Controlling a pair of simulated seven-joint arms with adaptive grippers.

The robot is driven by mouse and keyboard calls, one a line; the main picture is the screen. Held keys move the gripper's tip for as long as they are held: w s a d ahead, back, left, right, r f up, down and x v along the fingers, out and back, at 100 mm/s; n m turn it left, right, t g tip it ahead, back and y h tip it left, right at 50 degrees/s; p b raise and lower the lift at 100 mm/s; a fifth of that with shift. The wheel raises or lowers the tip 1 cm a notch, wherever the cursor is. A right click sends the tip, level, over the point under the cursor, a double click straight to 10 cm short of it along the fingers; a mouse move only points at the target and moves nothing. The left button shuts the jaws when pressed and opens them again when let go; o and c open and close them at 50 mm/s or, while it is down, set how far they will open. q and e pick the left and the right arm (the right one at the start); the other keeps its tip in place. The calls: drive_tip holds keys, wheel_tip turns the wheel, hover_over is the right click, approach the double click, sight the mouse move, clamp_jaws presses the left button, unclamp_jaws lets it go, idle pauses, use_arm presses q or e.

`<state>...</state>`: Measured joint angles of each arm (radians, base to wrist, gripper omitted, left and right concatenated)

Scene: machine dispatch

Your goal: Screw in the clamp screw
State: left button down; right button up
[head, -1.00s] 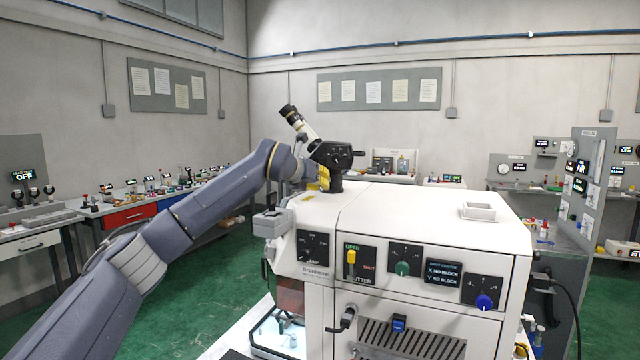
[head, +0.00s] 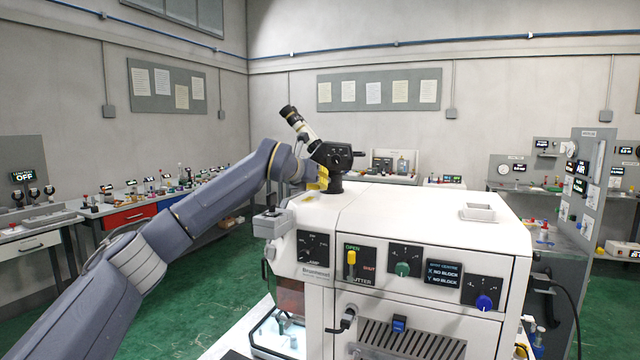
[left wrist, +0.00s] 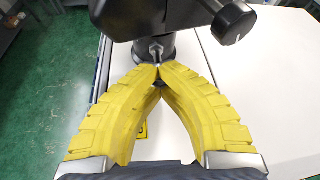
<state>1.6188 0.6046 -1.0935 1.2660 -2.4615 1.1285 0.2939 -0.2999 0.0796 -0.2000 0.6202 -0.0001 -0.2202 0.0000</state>
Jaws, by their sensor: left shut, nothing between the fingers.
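The clamp screw (left wrist: 156,48) shows in the left wrist view as a small metal pin on the black collar below the black eyepiece head. My left gripper (left wrist: 158,70) has its yellow fingertips together just at the near end of the screw, with nothing seen between them. Whether the tips touch the screw I cannot tell. In the head view my left gripper (head: 322,178) is partly hidden at the black eyepiece mount (head: 335,183) on top of the white machine. My right gripper does not show.
The white machine (head: 400,212) fills the middle, with knobs and a yellow shutter lever (head: 351,262) on its front. The angled eyepiece tube (head: 297,122) rises above the gripper. A black knob (left wrist: 233,22) overhangs at the upper right in the left wrist view.

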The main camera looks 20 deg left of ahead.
use_arm(q)
drive_tip(key=shift+d+f+m+y, duration=0.1)
drive_tip(key=shift+f+m+y, duration=0.35)
drive_tip(key=shift+m, duration=0.35)
drive_tip(key=m+y, duration=0.2)
drive_tip(key=shift+d+m, duration=0.1)
drive_tip(key=shift+m, duration=0.3)
drive_tip(key=m+t+y, duration=0.1)
drive_tip(key=m+y, duration=0.2)
drive_tip(key=m, duration=0.1)
drive_tip(key=shift+r, duration=0.1)
idle(0.6)
idle(0.3)
drive_tip(key=c, duration=1.6)
unclamp_jaws()
drive_tip(key=shift+a, duration=0.2)
drive_tip(key=o, duration=0.4)
drive_tip(key=shift+d+r, duration=0.1)
drive_tip(key=shift+d, duration=0.05)
drive_tip(key=shift+d, duration=0.1)
